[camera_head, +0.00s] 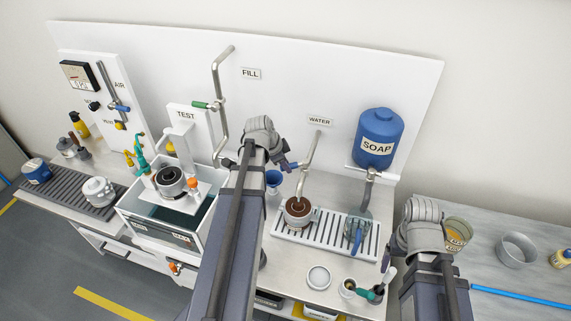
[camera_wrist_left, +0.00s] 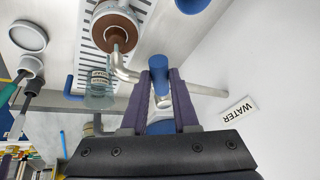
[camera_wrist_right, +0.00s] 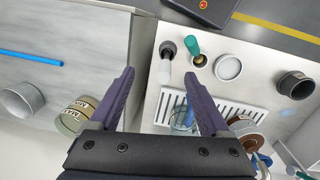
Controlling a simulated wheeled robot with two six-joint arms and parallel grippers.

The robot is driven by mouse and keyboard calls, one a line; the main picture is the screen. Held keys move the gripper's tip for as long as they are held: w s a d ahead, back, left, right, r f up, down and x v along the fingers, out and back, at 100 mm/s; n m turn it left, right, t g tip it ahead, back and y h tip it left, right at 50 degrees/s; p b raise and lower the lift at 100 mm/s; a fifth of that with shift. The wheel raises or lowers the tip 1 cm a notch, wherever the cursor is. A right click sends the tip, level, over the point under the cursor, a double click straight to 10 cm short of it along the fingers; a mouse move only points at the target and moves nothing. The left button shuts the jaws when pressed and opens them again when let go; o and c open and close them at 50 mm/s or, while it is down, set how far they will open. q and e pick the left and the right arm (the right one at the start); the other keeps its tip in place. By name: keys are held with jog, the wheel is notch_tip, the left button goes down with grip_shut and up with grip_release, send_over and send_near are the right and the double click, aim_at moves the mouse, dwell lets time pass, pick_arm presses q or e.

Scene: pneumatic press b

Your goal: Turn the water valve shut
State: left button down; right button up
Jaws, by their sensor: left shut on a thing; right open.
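The water valve has a blue handle (camera_wrist_left: 158,63) on a grey metal pipe (camera_head: 312,152) below the WATER label (camera_head: 320,120). In the left wrist view my left gripper (camera_wrist_left: 160,88) is shut on this handle, with one dark finger on each side. The lower part of the handle is partly hidden between the fingers. In the head view the left gripper (camera_head: 288,166) is beside the pipe, largely hidden by my wrist. My right gripper (camera_wrist_right: 160,90) is open and empty in the right wrist view, above the counter and away from the valve.
A pot with brown contents (camera_head: 297,207) stands under the spout on a slotted drain tray (camera_head: 325,246). A glass jar (camera_head: 357,231) stands further right on the tray. The blue soap tank (camera_head: 378,135) is on the wall. A white dish (camera_head: 319,277) lies in front.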

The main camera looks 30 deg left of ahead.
pick_arm(q)
jog(key=shift+w+a+m+g+h, duration=0.3)
jog(key=shift+w+a+m+h, duration=0.25)
jog(key=shift+m, duration=0.6)
jog(key=shift+w+a+m+g+h, duration=0.3)
jog(key=shift+w+m, duration=0.35)
jog(key=shift+m, duration=0.55)
jog(key=shift+w+a+m+g+h, duration=0.3)
jog(key=shift+w+a+m+h, duration=0.25)
jog(key=shift+m, duration=0.6)
jog(key=shift+w+d, duration=0.1)
jog(key=shift+d, duration=0.05)
jog(key=c, duration=0.7)
grip_release()
jog(key=shift+r, duration=0.15)
jog(key=p+v, duration=0.7)
jog(key=shift+r, duration=0.25)
